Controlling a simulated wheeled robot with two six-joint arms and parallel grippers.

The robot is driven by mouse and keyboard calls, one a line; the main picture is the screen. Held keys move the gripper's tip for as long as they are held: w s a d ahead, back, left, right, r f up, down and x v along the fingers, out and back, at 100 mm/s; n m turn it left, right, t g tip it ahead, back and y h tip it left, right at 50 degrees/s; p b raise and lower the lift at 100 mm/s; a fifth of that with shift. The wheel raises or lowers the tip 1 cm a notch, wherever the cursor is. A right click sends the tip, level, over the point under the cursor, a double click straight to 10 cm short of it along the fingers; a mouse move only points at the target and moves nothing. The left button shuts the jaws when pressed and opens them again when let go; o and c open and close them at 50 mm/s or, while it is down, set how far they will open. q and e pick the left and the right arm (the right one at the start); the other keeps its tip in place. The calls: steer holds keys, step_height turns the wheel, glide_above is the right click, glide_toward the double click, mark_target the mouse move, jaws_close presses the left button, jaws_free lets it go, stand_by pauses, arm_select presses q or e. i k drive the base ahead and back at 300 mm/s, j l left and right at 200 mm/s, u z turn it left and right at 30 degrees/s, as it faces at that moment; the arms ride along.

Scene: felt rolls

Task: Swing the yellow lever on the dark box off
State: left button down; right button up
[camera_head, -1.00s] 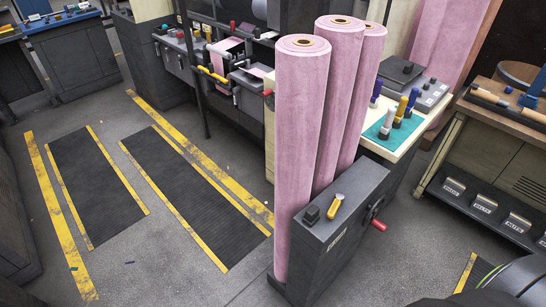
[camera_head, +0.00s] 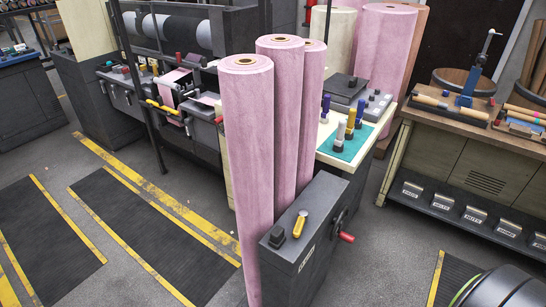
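The dark box (camera_head: 316,232) stands on the floor right of the middle of the head view, against tall pink felt rolls. A yellow lever (camera_head: 300,224) lies low along its top face, slanting up to the right. A black square knob (camera_head: 277,237) sits on the top just left of the lever. A red handle (camera_head: 346,237) sticks out of the box's right side. Neither of my grippers shows in the view.
Pink felt rolls (camera_head: 248,165) stand upright along the box's left and back. A cream table with a teal mat (camera_head: 343,143) is behind it. A wooden workbench (camera_head: 470,165) is at the right. Open grey floor (camera_head: 385,255) lies right of the box.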

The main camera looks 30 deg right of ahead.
mark_target(302, 220)
steer(key=z, duration=1.15)
